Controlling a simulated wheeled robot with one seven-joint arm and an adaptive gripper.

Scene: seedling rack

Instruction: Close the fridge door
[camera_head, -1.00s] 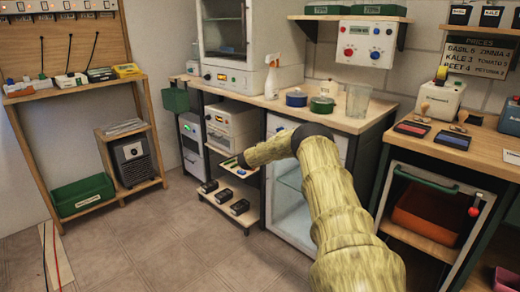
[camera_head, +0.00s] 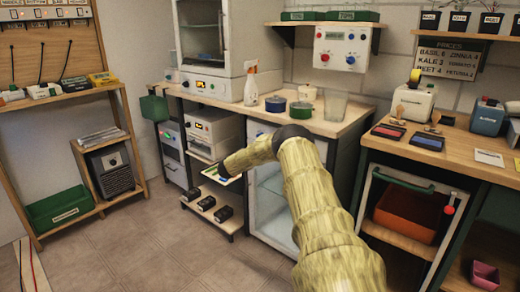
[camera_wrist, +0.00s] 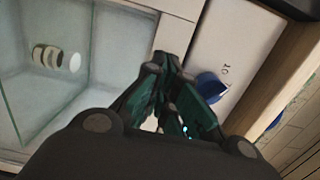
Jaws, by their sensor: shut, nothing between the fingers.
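The fridge (camera_head: 270,207), a white cabinet with a glassy front, stands under the wooden counter in the head view, partly behind my arm. I cannot tell how far its door stands open. The wrist view shows clear glassy panes (camera_wrist: 105,60) in a white frame at the left, with a striped, white-capped jar (camera_wrist: 55,58) behind them. My gripper (camera_wrist: 172,68) is shut and empty in the wrist view, in front of the white frame. Contact with it cannot be told. The fingers cannot be made out clearly in the head view.
Left of the fridge, a low shelf holds several black items (camera_head: 207,203). At the right, a white-framed front with a green handle (camera_head: 404,181) stands before an orange bin (camera_head: 408,212). A spray bottle (camera_head: 251,85) stands on the counter. The floor at the left is clear.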

